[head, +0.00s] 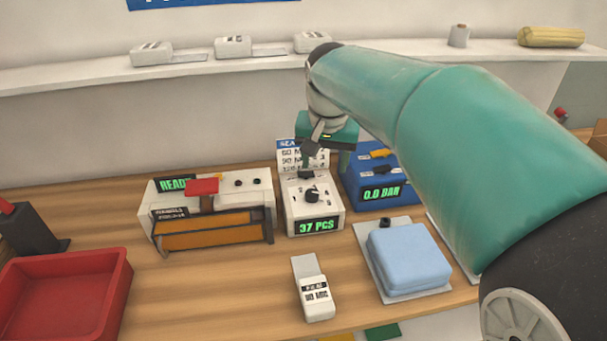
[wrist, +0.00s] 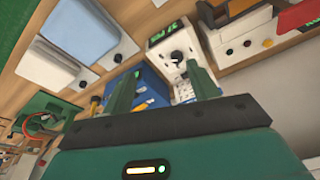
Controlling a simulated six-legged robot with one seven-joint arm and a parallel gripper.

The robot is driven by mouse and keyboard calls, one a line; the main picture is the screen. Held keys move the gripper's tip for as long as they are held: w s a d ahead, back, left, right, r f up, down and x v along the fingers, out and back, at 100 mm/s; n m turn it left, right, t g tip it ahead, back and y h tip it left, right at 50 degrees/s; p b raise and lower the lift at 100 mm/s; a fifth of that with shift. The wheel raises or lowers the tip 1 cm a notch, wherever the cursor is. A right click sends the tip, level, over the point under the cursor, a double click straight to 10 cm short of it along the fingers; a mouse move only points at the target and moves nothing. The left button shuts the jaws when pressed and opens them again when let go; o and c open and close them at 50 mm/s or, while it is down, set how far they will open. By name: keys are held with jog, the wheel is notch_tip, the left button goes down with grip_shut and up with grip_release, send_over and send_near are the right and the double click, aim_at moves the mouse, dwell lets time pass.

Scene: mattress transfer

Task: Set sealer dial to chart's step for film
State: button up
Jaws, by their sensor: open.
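The sealer (head: 262,205) is a white box with a "READY" display, a red handle and orange bars; two small dark knobs (head: 247,182) sit on its top right. Beside it, a white box (head: 328,212) showing "37 PCS" carries a larger black dial (head: 312,195) with marks around it; it also shows in the wrist view (wrist: 177,56). The chart (head: 291,157) stands behind, partly hidden by my gripper; its lines are not fully readable. The film pack (head: 312,283) has a label I cannot read surely. My gripper (wrist: 162,88) is open and empty, above and behind the "37 PCS" box.
A blue unit (head: 387,191) reading "0.0 BAR" stands right of the dial box. A light-blue pad (head: 408,258) lies on a plate at front right. A red tray (head: 68,290) is at front left. A shelf (head: 80,80) runs behind.

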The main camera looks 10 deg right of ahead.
jog(key=w+f+m+g, duration=0.1)
jog(key=w+f+m, duration=0.15)
jog(key=w, duration=0.65)
jog(key=m+g, duration=0.1)
send_near(312, 192)
jog(key=shift+y, duration=0.4)
jog(key=f, duration=0.9)
jog(key=shift+w+d, duration=0.2)
jog(key=shift+r, duration=0.1)
jog(key=c, duration=1)
